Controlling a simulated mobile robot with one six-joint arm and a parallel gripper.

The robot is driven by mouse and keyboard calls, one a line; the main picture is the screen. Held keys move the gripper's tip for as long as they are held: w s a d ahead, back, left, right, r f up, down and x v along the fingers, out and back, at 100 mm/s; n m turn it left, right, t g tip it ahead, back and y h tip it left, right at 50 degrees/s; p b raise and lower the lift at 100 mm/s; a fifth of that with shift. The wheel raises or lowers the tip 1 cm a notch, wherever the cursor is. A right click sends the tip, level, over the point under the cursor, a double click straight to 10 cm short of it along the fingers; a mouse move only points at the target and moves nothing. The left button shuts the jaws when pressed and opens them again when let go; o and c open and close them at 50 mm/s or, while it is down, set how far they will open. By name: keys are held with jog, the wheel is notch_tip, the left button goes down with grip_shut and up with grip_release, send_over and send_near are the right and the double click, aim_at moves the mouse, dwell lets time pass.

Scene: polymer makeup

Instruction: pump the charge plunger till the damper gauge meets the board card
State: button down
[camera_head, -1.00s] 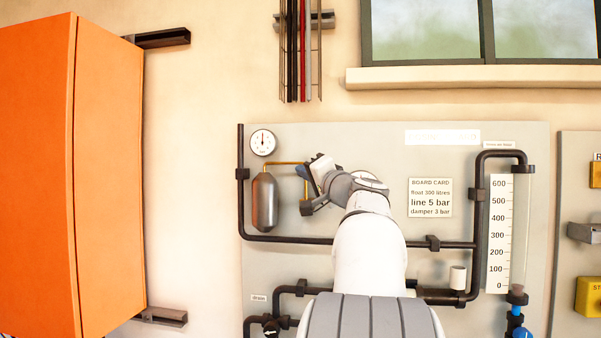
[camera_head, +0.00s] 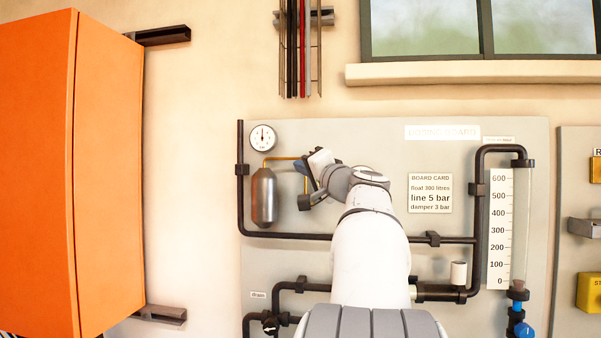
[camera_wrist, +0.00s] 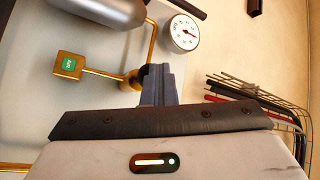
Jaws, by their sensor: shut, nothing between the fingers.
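The damper gauge (camera_head: 263,137) is a round white dial with a red needle, pointing about straight up in the head view. It also shows in the wrist view (camera_wrist: 184,33). Below it hangs the grey damper bottle (camera_head: 264,197). The board card (camera_head: 430,193) reads line 5 bar, damper 3 bar. My gripper (camera_wrist: 157,75) is shut and empty. Its tips are at a round brass piece (camera_wrist: 131,80) on the brass pipe, possibly the charge plunger, which they partly hide. I cannot tell whether they touch. A brass block with a green label (camera_wrist: 68,65) sits on a side pipe.
Dark pipes (camera_head: 300,238) run across the grey board. A level tube with a scale (camera_head: 499,230) stands at right. An orange cabinet (camera_head: 110,180) is at left. A wire rack with rods (camera_head: 300,50) hangs above, and also shows in the wrist view (camera_wrist: 262,100).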

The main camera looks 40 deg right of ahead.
jog(key=shift+s+a+b, duration=0.4)
jog(key=shift+s+a, duration=0.05)
jog(key=shift+a, duration=0.05)
jog(key=s+a+b, duration=0.3)
jog(key=shift+s+a, duration=0.1)
jog(key=shift+a, duration=0.3)
dwell(0.7)
